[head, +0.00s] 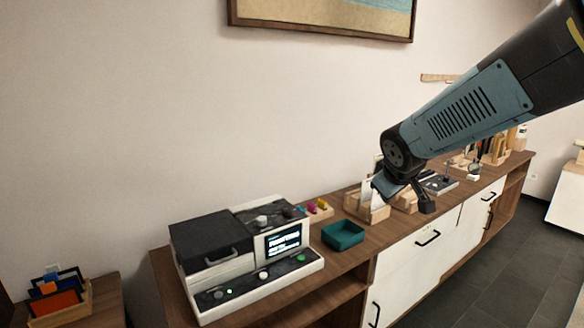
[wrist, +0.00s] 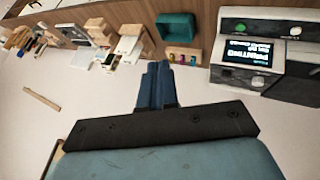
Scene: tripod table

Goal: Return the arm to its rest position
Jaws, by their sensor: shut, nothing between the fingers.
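My arm (head: 470,105) reaches in from the upper right of the head view, in front of the wall and above the sideboard (head: 365,250). Its lower end hangs over the sideboard, near the wooden holders. My gripper (wrist: 158,68) shows in the middle of the wrist view, with its blue fingers together and nothing between them. The fingers look apart from everything around them. In the head view the fingertips are hard to make out at the end of the arm.
A white and black machine with a lit screen (head: 283,241) stands on the sideboard, beside a green tray (head: 343,235). Wooden holders (head: 366,207) stand behind the arm's end. A framed picture (head: 325,17) hangs above. Bare wall lies left of the arm.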

